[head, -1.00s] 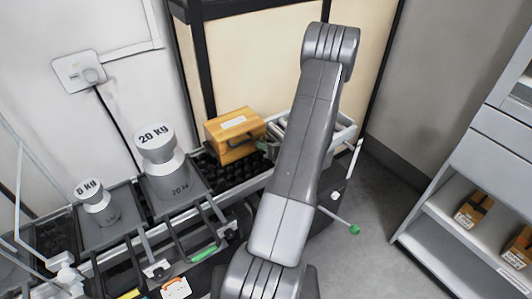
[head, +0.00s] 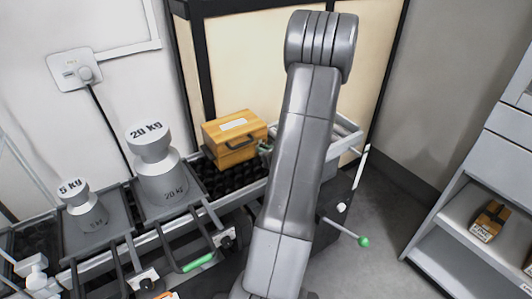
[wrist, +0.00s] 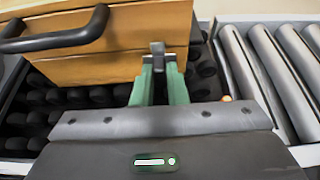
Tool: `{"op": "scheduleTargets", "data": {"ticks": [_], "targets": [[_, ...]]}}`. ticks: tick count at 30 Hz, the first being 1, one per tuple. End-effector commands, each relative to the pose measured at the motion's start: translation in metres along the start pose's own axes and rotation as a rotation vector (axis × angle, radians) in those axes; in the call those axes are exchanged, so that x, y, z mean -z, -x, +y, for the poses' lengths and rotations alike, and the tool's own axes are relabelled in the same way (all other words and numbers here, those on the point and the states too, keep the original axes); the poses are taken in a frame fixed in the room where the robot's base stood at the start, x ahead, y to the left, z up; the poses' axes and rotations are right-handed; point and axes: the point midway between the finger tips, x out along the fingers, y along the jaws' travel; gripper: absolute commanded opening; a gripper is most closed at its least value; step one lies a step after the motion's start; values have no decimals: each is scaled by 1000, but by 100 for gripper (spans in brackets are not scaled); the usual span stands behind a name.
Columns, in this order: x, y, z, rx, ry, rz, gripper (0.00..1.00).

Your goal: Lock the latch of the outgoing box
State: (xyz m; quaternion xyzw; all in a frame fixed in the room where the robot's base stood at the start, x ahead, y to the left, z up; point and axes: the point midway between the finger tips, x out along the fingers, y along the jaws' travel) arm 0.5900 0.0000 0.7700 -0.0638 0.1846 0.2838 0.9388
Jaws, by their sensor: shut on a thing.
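The wooden box (head: 236,146), with a pale label on top and a dark handle on its front, sits on the black roller bed behind my arm. In the wrist view the box (wrist: 120,62) fills the top left, its handle (wrist: 60,38) at the far left. My gripper (wrist: 158,68) has green fingers close together at the box's front, right of the handle. They are shut on a small grey latch (wrist: 157,47), whose upper end shows above the fingertips. In the head view my arm mostly hides the gripper. I cannot tell whether the latch is locked.
A 20 kg weight (head: 160,180) and a 5 kg weight (head: 84,210) stand left of the box. Metal rollers (wrist: 262,75) lie right of it. A green-knobbed lever (head: 363,242) sticks out at the front right. A shelf (head: 460,225) stands right, beyond open floor (head: 375,210).

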Motion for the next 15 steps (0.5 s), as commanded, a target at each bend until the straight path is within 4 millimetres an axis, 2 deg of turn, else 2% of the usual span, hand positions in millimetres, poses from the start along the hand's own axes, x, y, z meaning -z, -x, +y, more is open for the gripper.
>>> {"op": "scheduleTargets", "data": {"ticks": [8, 9, 11, 12, 15], "targets": [[-1, 0, 0, 0, 2, -1, 0], [-1, 0, 0, 0, 2, -1, 18], [-1, 0, 0, 0, 2, -1, 30], [-1, 0, 0, 0, 1, -1, 35], [0, 0, 0, 0, 1, 0, 35]]}}
